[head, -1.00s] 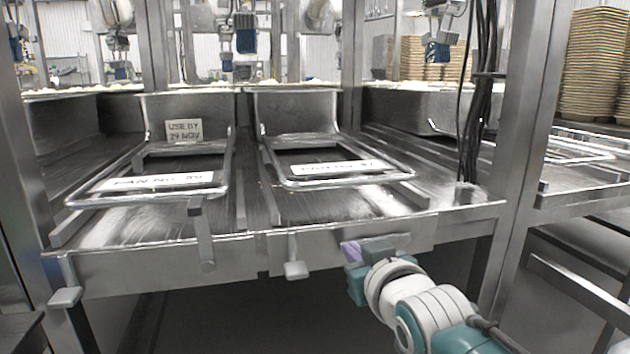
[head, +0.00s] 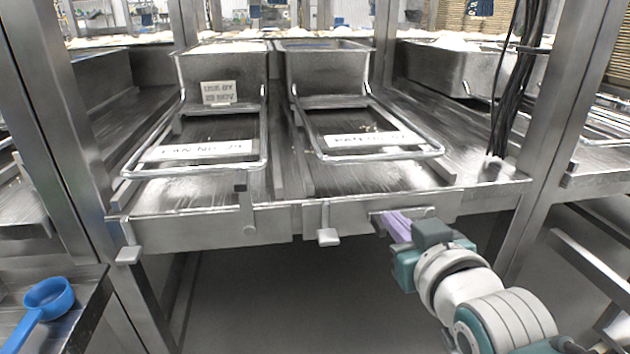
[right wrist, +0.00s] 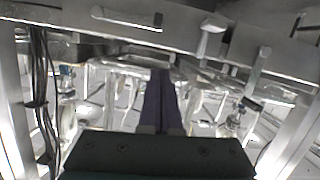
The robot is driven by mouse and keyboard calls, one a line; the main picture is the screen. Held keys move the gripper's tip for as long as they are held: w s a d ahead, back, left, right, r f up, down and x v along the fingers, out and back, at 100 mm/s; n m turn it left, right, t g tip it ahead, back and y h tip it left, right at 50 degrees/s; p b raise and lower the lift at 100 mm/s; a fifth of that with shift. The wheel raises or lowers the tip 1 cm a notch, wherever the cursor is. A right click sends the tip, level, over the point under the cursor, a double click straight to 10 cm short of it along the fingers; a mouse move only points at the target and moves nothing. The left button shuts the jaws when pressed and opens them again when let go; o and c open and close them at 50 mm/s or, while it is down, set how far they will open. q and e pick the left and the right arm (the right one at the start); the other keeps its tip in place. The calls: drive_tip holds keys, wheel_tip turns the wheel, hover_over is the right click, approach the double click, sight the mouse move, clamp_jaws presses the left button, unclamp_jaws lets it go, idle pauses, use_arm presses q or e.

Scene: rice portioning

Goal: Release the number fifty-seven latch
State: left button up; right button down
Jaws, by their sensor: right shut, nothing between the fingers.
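The right pan (head: 326,75) has a wire frame and a label (head: 372,141) that is hard to read. On the front rail below it, a flat bar latch (head: 430,212) lies roughly horizontal. It also shows in the right wrist view (right wrist: 125,18). The left pan (head: 219,68) has a label (head: 195,149) and a bar latch (head: 246,215) hanging upright. My right gripper (head: 390,219), with purple fingers, is shut and empty at the left end of the horizontal latch; contact is unclear. Its fingers also show in the right wrist view (right wrist: 162,72). My left gripper is out of view.
A square-ended handle (head: 328,236) sticks out of the rail between the latches, and another (head: 128,254) at the left. Steel posts (head: 560,110) flank the shelf. Black cables (head: 510,80) hang at right. A blue scoop (head: 48,298) lies at lower left. Below the rail is open.

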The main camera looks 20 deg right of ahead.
drive_tip(key=shift+p+v, duration=0.3)
drive_tip(key=shift+v, duration=1.15)
drive_tip(key=shift+a, duration=0.1)
drive_tip(key=s+a+r+n+g+y+p, duration=0.1)
drive_tip(key=s+a+r+g+p, duration=0.25)
drive_tip(key=s+r+p, duration=0.65)
drive_tip(key=s+a+r+n+g+y+p, duration=0.15)
drive_tip(key=s+r+g+p, duration=0.3)
drive_tip(key=r+p, duration=0.85)
drive_tip(key=s+a+r+n+g+y+p, duration=0.1)
drive_tip(key=s+a+r+g+y+p, duration=0.15)
drive_tip(key=s+r+p, duration=0.75)
wheel_tip(320, 180, up, 35)
drive_tip(key=w+p, duration=0.2)
drive_tip(key=p, duration=3.3)
drive_tip(key=shift+f+h, duration=0.2)
drive_tip(key=shift+h, duration=0.2)
drive_tip(key=shift+f+g, duration=0.1)
drive_tip(key=shift+g, duration=0.15)
